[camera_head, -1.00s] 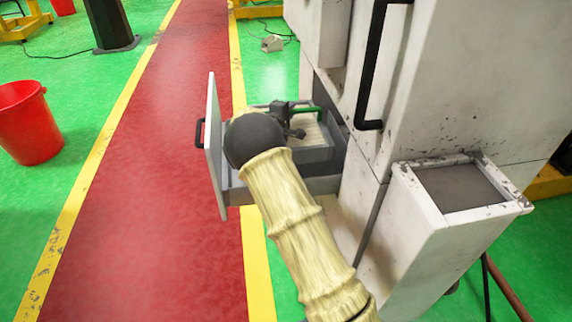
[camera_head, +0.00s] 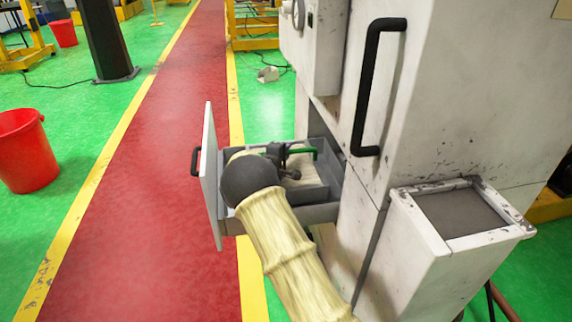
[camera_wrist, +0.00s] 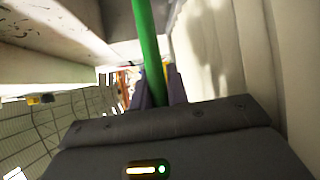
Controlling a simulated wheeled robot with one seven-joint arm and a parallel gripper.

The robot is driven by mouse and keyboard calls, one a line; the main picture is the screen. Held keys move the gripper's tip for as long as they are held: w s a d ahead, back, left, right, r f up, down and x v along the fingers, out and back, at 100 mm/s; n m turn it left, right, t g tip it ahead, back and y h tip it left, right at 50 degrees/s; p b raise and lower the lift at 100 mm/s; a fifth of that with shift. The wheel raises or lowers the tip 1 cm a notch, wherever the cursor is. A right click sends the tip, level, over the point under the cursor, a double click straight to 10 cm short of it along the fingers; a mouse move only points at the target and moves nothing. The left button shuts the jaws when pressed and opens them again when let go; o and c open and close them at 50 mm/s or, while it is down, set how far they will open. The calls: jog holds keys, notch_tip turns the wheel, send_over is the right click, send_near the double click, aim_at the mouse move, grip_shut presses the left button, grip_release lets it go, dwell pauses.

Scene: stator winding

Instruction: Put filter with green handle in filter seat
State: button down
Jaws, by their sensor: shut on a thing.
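The green handle (camera_head: 303,152) of the filter shows at the open drawer in the head view. The filter's pale body (camera_head: 307,191) shows under it, within the drawer's walls and partly hidden by my arm. The drawer (camera_head: 200,195), which looks like the filter seat, is pulled out of the white machine. My gripper (camera_head: 283,157) is shut on the handle, above the drawer. In the wrist view the green handle (camera_wrist: 150,45) runs up from between my fingers (camera_wrist: 158,92), with the pale ribbed filter (camera_wrist: 250,50) on the right. Whether the filter rests on the drawer floor is hidden.
The white machine (camera_head: 450,100) stands close on the right, with a black handle (camera_head: 368,90) above the drawer. A white bin-like box (camera_head: 425,250) juts out nearer to me. The red walkway (camera_head: 145,200) is clear; a red bucket (camera_head: 27,155) stands at left.

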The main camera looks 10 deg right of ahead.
aim_at(288, 161)
jog(key=shift+f+b, duration=0.7)
jog(key=shift+f, duration=1.65)
jog(key=c, duration=1.4)
grip_release()
jog(key=shift+f, duration=0.2)
jog(key=shift+o, duration=0.2)
jog(key=shift+r, duration=0.1)
jog(key=shift+s+a+r, duration=0.1)
jog(key=shift+s+a, duration=0.1)
jog(key=p+v, duration=0.2)
jog(key=v, duration=0.9)
jog(key=shift+s+a, duration=0.1)
jog(key=shift+s, duration=0.15)
